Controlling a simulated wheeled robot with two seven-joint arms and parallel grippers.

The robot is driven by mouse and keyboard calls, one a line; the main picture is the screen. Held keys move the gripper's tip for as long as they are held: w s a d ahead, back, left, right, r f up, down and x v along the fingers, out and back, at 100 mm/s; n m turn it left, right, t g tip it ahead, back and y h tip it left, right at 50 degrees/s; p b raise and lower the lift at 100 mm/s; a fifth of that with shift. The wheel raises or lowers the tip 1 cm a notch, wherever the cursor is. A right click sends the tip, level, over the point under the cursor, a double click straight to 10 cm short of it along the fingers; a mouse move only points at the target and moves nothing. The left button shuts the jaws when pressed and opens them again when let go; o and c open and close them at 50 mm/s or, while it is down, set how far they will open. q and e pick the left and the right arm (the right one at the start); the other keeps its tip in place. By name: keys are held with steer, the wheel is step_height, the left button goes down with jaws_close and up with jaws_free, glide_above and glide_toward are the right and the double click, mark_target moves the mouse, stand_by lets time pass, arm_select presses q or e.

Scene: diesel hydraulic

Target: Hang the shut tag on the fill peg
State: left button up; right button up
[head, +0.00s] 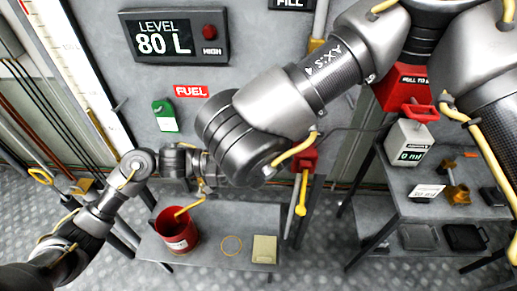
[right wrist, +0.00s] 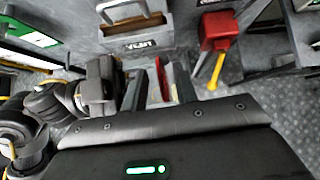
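I cannot clearly make out the shut tag. My right gripper (right wrist: 160,76) has its two dark fingers apart in the right wrist view. A narrow red piece (right wrist: 160,79) shows between them; I cannot tell whether it is a tag or something behind. In the head view my right forearm hides that gripper. The fill peg is not seen; only part of the FILL sign (head: 290,3) shows at the top edge. My left gripper (head: 208,186) is at the middle left, partly hidden, its fingers unclear. A green tag (head: 165,112) hangs on the wall below the FUEL label (head: 191,91).
A red bucket (head: 176,236), yellow ring (head: 231,246) and beige block (head: 265,250) stand on the low bench. A red valve (right wrist: 218,30) with a yellow lever (right wrist: 215,72) is right of my right gripper. A grey labelled holder (right wrist: 137,38) is ahead. My arms are close together.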

steer(key=shift+c, duration=0.3)
jaws_close()
arm_select(q)
steer(key=o, duration=0.9)
steer(key=shift+o, duration=0.2)
